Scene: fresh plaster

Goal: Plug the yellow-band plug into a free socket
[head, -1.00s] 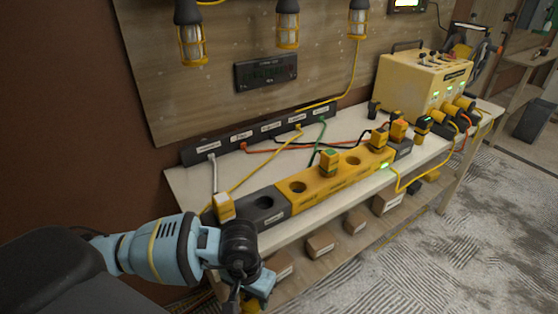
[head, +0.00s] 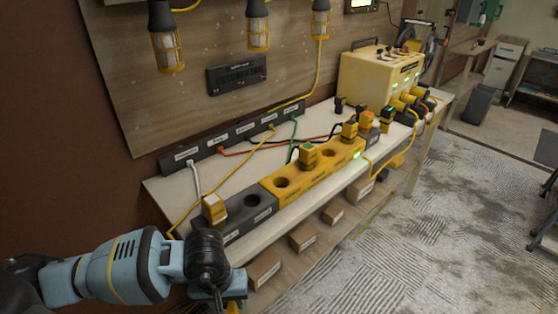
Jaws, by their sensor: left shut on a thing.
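My left gripper (head: 218,296) is low at the bottom edge, in front of the table's near left end. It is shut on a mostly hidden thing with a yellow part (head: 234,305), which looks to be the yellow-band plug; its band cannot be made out. A yellow cable (head: 212,195) runs from the back strip over the table edge towards it. The power strip (head: 310,172) has a dark near end with an open socket (head: 252,200), and a yellow part with open sockets (head: 282,183) and (head: 328,153). My right gripper is not in view.
A white-topped plug (head: 214,208) fills the strip's near-end socket. A green-topped plug (head: 308,154) and others farther along stand in the strip. Cables cross the table (head: 165,190). A yellow power box (head: 378,80) stands at the far end. Caged lamps (head: 166,45) hang above.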

